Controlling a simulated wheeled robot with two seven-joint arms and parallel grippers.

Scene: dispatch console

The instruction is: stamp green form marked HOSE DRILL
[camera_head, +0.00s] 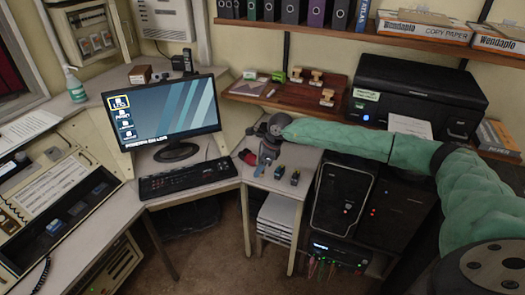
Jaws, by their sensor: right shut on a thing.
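My right arm comes in from the right in green sleeving, and its gripper (266,157) is low over the small side desk (225,160) right of the monitor. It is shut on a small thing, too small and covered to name. Small blue-and-dark items (279,172) stand on the desk beside it, and a red item (248,158) lies to its left. Wooden-handled stamps (327,97) and a small green item (278,77) sit on the brown wooden shelf (300,104). I cannot make out a green form marked HOSE DRILL. My left gripper is out of view.
A monitor (165,112) and black keyboard (188,181) fill the middle desk. A black printer (418,92) stands at the right, above dark computer towers (343,195). A radio console (60,190) is at the left. Binders and paper boxes line the upper shelf.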

